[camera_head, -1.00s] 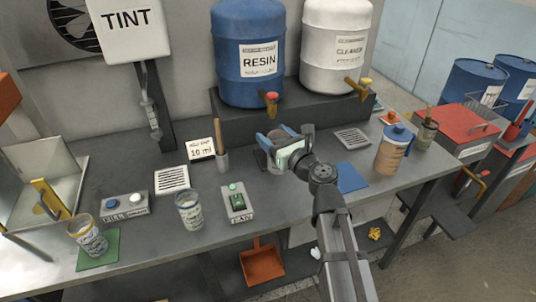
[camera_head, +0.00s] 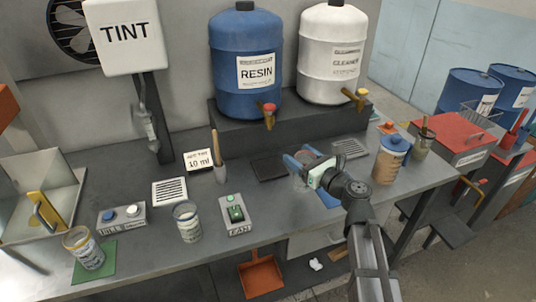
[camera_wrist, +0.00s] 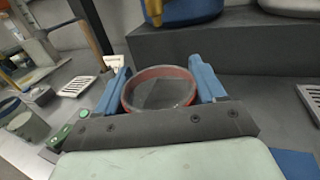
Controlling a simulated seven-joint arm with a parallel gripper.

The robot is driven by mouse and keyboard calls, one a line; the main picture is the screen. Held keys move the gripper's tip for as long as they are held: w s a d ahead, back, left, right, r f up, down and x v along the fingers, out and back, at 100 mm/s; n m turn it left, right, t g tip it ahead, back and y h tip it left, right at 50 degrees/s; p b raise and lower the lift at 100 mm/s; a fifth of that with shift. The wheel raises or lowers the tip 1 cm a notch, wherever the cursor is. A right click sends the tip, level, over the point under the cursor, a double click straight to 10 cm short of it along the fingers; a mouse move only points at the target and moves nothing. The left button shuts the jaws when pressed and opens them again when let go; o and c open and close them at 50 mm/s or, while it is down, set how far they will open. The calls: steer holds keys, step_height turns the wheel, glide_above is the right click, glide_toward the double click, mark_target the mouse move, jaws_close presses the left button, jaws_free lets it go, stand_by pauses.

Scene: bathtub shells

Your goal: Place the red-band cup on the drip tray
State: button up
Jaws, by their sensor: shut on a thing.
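The red-band cup (camera_wrist: 161,71) is between the two blue fingers of my gripper (camera_wrist: 160,88) in the wrist view, its red rim facing the camera. In the head view my gripper (camera_head: 300,165) is over the right half of the bench, left of the orange cup with the blue lid. The held cup is mostly hidden there. Slotted trays lie under the cleaner tap (camera_head: 350,148) and at the left (camera_head: 170,190). A dark flat tray (camera_head: 269,168) lies below the resin tap, left of my gripper. I cannot tell which one is called the drip tray.
A blue mat (camera_head: 327,197) is partly hidden below my gripper. The orange cup with a blue lid (camera_head: 391,158) stands to the right. The resin drum (camera_head: 246,50) and cleaner drum (camera_head: 333,55) stand on a dark step behind. Another cup (camera_head: 187,222) stands at the left.

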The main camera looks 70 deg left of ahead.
steer(key=f+x, duration=0.1)
steer(key=x, duration=0.7)
steer(key=f+x, duration=0.2)
steer(key=x, duration=0.6)
steer(key=shift+a+f, duration=0.25)
steer(key=shift+f, duration=0.05)
steer(key=shift+f, duration=0.15)
steer(key=o, duration=1.4)
